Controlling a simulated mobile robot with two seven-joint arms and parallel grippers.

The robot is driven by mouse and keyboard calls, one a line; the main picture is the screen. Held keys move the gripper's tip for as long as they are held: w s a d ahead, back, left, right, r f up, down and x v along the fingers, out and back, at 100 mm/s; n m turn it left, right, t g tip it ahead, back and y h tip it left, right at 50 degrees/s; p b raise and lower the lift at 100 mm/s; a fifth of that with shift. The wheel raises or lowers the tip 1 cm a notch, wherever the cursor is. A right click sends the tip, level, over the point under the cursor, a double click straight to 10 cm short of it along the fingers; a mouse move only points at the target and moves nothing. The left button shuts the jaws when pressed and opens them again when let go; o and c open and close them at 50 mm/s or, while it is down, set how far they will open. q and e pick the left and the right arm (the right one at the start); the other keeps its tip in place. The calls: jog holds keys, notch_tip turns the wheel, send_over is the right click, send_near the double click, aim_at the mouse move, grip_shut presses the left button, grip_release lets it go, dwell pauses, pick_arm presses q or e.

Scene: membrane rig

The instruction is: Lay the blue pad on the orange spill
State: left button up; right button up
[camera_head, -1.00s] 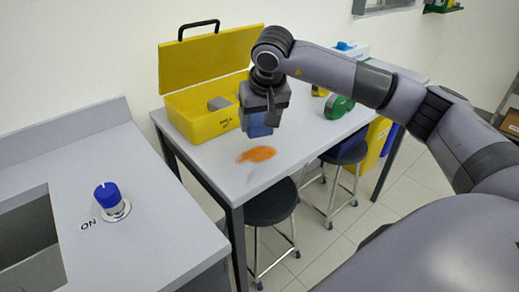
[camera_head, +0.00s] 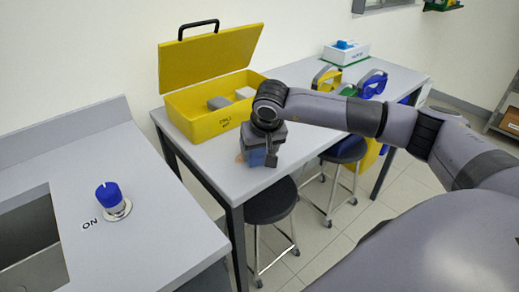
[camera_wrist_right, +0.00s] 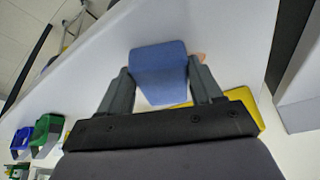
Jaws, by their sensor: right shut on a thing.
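My right gripper (camera_head: 264,160) is low over the front part of the grey table. It is shut on the blue pad (camera_head: 257,157), which shows just under the fingers. In the right wrist view the blue pad (camera_wrist_right: 160,70) sits between the two fingers (camera_wrist_right: 160,88). The orange spill (camera_head: 239,158) is mostly hidden behind the pad and gripper; only a small edge shows at the left. A bit of orange also shows beside the pad in the right wrist view (camera_wrist_right: 201,57). I cannot tell whether the pad touches the table. My left gripper is not in view.
An open yellow box (camera_head: 205,125) with grey and white pads inside stands behind the gripper on the table (camera_head: 215,172). Stools (camera_head: 271,203) stand below the front edge.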

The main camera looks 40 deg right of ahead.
jog(key=o, duration=1)
jog(key=shift+r, duration=0.2)
jog(key=b+v, duration=0.1)
jog(key=v, duration=1)
jog(key=shift+s+a+r, duration=0.1)
jog(key=shift+s+r, duration=0.15)
jog(key=shift+r, duration=0.1)
